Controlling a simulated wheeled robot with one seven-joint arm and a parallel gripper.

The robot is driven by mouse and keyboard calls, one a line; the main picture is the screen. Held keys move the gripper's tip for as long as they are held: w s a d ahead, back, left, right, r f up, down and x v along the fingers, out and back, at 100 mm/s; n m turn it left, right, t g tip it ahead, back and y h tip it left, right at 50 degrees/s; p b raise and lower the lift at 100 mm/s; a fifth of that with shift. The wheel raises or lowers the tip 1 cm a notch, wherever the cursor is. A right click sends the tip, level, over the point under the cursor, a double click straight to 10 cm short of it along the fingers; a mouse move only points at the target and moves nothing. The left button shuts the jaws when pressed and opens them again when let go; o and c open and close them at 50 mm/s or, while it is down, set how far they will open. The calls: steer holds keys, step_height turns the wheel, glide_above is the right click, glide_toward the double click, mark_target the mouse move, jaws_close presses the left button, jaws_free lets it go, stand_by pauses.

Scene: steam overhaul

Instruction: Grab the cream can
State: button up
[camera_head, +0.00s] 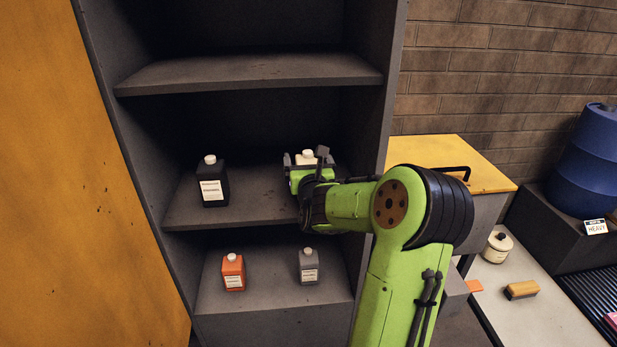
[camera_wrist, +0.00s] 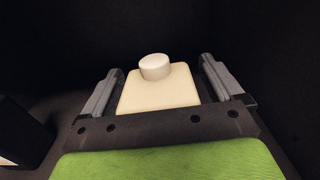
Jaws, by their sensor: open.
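The cream can (camera_head: 307,157) stands upright on the middle shelf of the dark cabinet, on its right side. It is mostly hidden behind my gripper in the head view; its white cap and a bit of its top show. In the wrist view the cream can (camera_wrist: 158,90) sits between the two fingers, cap up. My gripper (camera_head: 305,160) is open, with one finger on each side of the can. In the wrist view my gripper (camera_wrist: 160,88) shows a gap between the can and each finger.
A black can (camera_head: 211,183) stands left on the same shelf (camera_head: 240,212). An orange can (camera_head: 233,272) and a grey can (camera_head: 308,266) stand on the shelf below. The upper shelf (camera_head: 250,74) is empty. A bench (camera_head: 535,320) with a cream pot (camera_head: 497,247) lies right.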

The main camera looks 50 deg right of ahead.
steer(key=shift+a, duration=0.1)
steer(key=shift+c, duration=1)
steer(key=c, duration=1.2)
